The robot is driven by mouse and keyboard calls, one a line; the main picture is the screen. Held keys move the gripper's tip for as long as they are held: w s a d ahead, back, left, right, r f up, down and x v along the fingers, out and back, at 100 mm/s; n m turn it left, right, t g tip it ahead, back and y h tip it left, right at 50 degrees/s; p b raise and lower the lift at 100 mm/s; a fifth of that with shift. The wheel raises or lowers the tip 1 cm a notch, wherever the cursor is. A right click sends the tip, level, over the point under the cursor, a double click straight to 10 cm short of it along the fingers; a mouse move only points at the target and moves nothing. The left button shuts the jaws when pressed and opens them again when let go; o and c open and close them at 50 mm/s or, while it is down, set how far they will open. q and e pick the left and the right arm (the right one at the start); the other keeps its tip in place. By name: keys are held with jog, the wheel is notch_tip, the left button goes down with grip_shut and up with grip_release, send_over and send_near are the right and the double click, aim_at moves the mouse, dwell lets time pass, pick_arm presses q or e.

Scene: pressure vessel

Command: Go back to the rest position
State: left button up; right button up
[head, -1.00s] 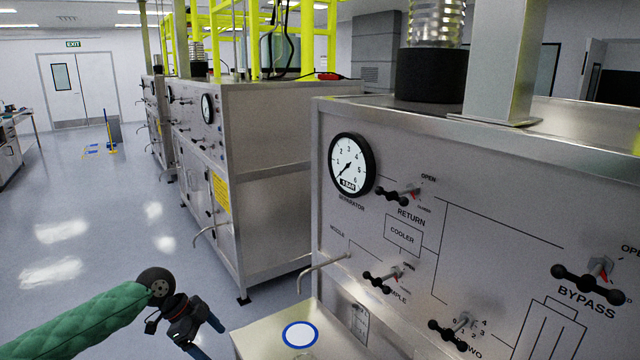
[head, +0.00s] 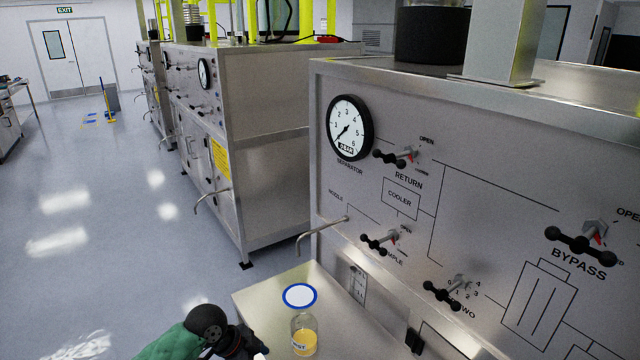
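My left arm comes in at the bottom left in its green sleeve. My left gripper (head: 243,347) is at the bottom edge, left of the small jar, with its fingers mostly cut off by the frame, so its opening cannot be judged. The jar (head: 304,340) is clear glass with yellow liquid and a label, and stands upright on the metal shelf. A white disc with a blue rim (head: 300,296) shows just behind the jar. My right gripper is not in view.
The steel panel (head: 470,200) with a gauge (head: 349,127), several black-handled valves and a bent outlet pipe (head: 322,231) rises beside the shelf (head: 262,297). A second steel cabinet (head: 265,150) stands behind. The floor (head: 110,220) at left is open.

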pick_arm(q)
jog(key=s+d+f+n+t, duration=0.1)
jog(key=s+d+f+n, duration=0.2)
jog(key=s, duration=0.3)
jog(key=s+a+f+n+t+y, duration=0.1)
jog(key=s+a+f+n+y, duration=0.15)
jog(key=s+a+n, duration=0.5)
jog(key=s+a+f+n+t+y, duration=0.1)
jog(key=s+a+n+y, duration=0.25)
jog(key=s, duration=0.75)
notch_tip(320, 180, down, 26)
jog(key=d+g, duration=0.2)
jog(key=d, duration=0.1)
jog(key=s+f, duration=0.3)
jog(key=f, duration=0.6)
jog(key=s+f, duration=0.3)
jog(key=f, duration=0.6)
jog(key=shift+d, duration=0.2)
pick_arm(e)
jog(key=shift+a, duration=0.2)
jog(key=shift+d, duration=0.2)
